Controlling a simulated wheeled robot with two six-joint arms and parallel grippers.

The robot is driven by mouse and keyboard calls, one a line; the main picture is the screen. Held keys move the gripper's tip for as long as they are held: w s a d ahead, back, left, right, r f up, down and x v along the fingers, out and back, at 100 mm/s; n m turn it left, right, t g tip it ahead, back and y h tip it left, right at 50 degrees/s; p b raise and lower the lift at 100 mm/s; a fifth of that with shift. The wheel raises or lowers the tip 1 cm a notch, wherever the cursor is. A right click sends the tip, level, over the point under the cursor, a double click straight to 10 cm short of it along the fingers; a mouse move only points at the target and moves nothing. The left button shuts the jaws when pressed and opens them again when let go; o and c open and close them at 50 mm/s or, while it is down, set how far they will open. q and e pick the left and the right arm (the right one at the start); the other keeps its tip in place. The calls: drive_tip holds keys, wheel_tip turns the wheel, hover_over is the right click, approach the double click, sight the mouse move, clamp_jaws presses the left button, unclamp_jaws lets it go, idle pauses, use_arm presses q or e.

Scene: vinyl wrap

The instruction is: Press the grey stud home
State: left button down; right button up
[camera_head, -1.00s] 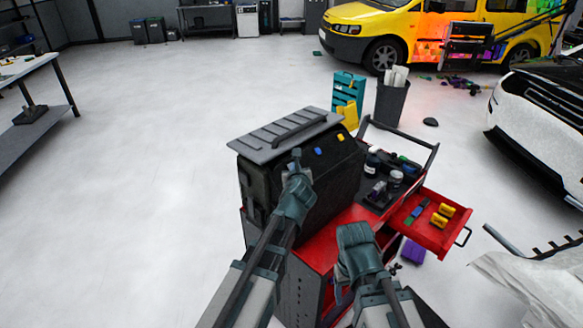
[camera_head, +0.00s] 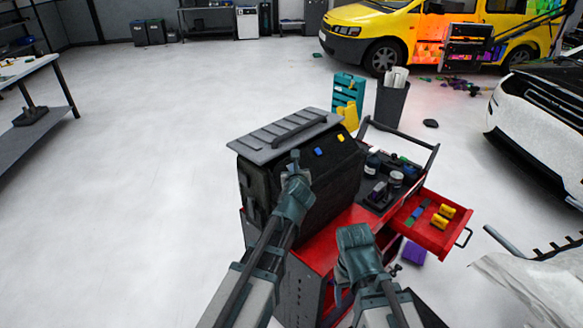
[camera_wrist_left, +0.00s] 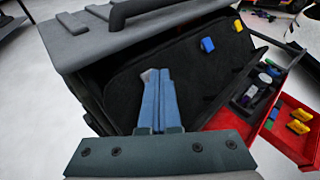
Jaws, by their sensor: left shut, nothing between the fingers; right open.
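A dark panel (camera_head: 335,180) stands on the red cart, with a blue stud (camera_head: 318,152) and a yellow stud (camera_head: 340,138) on its face. They also show in the left wrist view, the blue stud (camera_wrist_left: 208,45) left of the yellow stud (camera_wrist_left: 238,25). What looks like the grey stud (camera_wrist_left: 147,76) shows at the tips of my left gripper (camera_wrist_left: 160,72), partly hidden by the fingers. My left gripper is shut and empty, its tips at the panel; I cannot tell whether they touch the stud. My right gripper (camera_head: 355,235) is open, above the cart's front, away from the panel.
A grey ribbed lid with a handle (camera_head: 280,135) tops the dark case. The red cart (camera_head: 325,245) carries bottles at right, and its open drawer (camera_head: 430,235) sticks out with yellow and blue pieces. A bin (camera_head: 391,100) stands behind. The floor at left is clear.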

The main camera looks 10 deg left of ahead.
use_arm(q)
drive_tip(key=shift+r, duration=0.15)
drive_tip(key=shift+s+d+r+p, duration=0.3)
drive_tip(key=shift+d+r+p, duration=0.25)
drive_tip(key=shift+p, duration=0.15)
drive_tip(key=r+p, duration=0.1)
drive_tip(key=s+d+r+p, duration=0.1)
drive_tip(key=d+r+p, duration=0.1)
drive_tip(key=shift+s+d+r+p, duration=0.25)
drive_tip(key=shift+s+r+p, duration=0.15)
